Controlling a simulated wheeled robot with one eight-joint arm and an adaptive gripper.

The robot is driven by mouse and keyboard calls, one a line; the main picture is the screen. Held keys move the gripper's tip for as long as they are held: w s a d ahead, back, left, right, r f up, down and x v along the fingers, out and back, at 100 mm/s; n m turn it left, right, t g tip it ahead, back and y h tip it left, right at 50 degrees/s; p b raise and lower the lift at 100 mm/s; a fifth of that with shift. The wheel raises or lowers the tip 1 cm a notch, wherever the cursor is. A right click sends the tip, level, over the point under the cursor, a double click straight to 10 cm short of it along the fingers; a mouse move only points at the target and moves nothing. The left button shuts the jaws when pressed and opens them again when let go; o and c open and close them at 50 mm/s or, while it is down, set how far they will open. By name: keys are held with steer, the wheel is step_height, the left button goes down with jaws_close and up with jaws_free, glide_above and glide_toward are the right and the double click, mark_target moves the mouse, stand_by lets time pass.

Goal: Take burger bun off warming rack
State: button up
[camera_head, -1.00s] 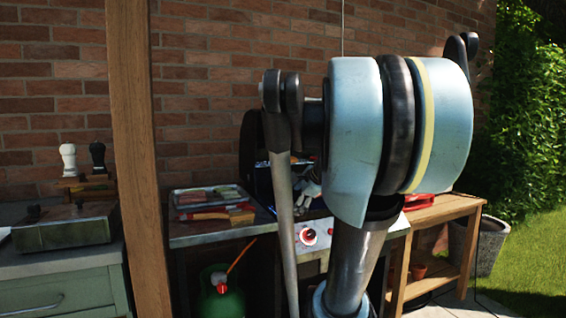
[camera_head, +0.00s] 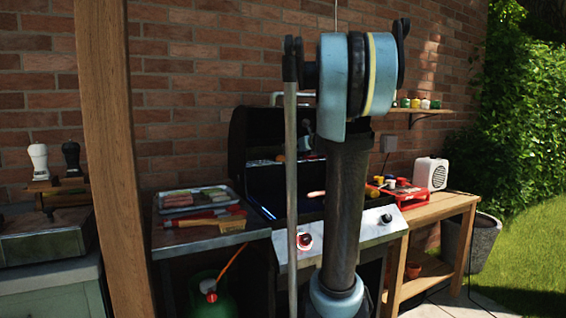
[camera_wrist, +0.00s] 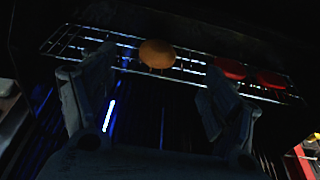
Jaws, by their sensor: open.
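The burger bun (camera_wrist: 157,53), round and orange-brown, sits on the wire warming rack (camera_wrist: 190,66) in the wrist view. My gripper (camera_wrist: 158,74) is open and empty. Its two fingers stand left and right of the bun in the picture, on the near side of it; the exact gap in depth is hard to tell. In the head view the open black grill (camera_head: 240,138) stands behind my arm, which hides most of its inside, the bun and most of my gripper.
Two red round items (camera_wrist: 230,68) lie on the rack right of the bun. Dark grill grates with a blue-white glint lie below. A food tray (camera_head: 195,198) is left of the grill. A red caddy (camera_head: 405,194) and white radio (camera_head: 430,173) stand right.

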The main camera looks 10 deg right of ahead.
mark_target(283, 158)
steer(key=shift+f+x, duration=0.15)
steer(key=shift+x, duration=2.95)
steer(key=shift+f+x, duration=0.15)
steer(key=shift+x, duration=2.95)
steer(key=shift+d, duration=0.1)
steer(key=c, duration=0.9)
